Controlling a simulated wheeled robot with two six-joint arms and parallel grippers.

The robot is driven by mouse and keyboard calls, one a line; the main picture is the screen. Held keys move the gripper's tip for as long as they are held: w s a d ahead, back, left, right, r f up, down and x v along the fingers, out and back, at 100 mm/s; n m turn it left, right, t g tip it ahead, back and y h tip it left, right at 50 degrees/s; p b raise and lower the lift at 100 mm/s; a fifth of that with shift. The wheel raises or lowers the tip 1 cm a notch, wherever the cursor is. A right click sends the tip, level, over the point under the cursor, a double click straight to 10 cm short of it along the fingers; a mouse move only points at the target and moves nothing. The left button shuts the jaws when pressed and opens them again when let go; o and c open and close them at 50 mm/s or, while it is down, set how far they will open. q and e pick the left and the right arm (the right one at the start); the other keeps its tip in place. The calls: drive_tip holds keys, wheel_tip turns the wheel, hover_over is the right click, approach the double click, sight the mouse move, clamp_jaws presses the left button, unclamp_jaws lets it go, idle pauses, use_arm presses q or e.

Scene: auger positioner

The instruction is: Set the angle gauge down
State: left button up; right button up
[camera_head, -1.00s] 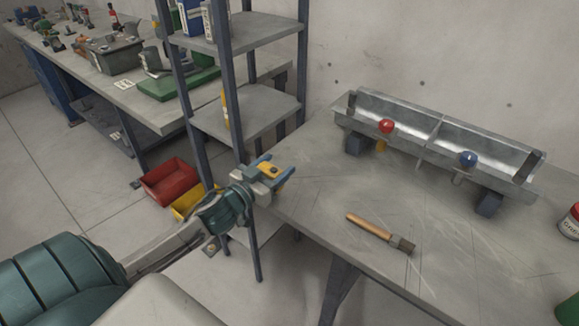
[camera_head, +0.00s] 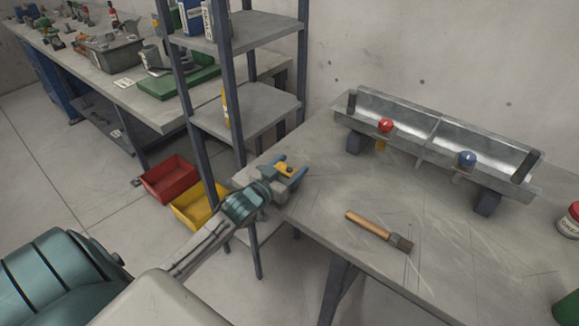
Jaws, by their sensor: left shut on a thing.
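My left gripper (camera_head: 291,174) reaches in from the left over the near left end of the grey table. Its blue-grey fingers are shut on a small yellow thing with a dark spot, which I take for the angle gauge (camera_head: 284,169). The gauge is small and partly hidden by the fingers. The gripper is close to the table top, but I cannot tell whether the gauge touches it. My right gripper is not in view.
A metal trough (camera_head: 400,122) with a red knob (camera_head: 385,125) and a blue knob (camera_head: 467,158) stands at the table's back. A brush (camera_head: 378,231) lies in front. A shelf rack (camera_head: 244,112) stands close left of the gripper. The table top between gripper and trough is clear.

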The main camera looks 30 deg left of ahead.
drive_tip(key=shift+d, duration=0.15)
use_arm(q)
drive_tip(key=o, duration=1.1)
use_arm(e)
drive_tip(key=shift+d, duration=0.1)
use_arm(q)
drive_tip(key=shift+s+a, duration=0.1)
drive_tip(key=shift+s, duration=0.4)
drive_tip(key=s, duration=0.2)
drive_tip(key=s+b, duration=0.1)
drive_tip(key=s, duration=0.2)
drive_tip(key=shift+s+a+f, duration=0.2)
drive_tip(key=shift+s, duration=0.05)
drive_tip(key=s+b, duration=0.1)
drive_tip(key=s, duration=0.1)
drive_tip(key=shift+s+b, duration=0.4)
drive_tip(key=shift+s+a+r+b, duration=0.15)
drive_tip(key=shift+s+b, duration=0.1)
drive_tip(key=shift+s, duration=0.45)
drive_tip(key=shift+s+a+r+b, duration=0.1)
drive_tip(key=shift+s+b, duration=0.15)
drive_tip(key=shift+s, duration=0.4)
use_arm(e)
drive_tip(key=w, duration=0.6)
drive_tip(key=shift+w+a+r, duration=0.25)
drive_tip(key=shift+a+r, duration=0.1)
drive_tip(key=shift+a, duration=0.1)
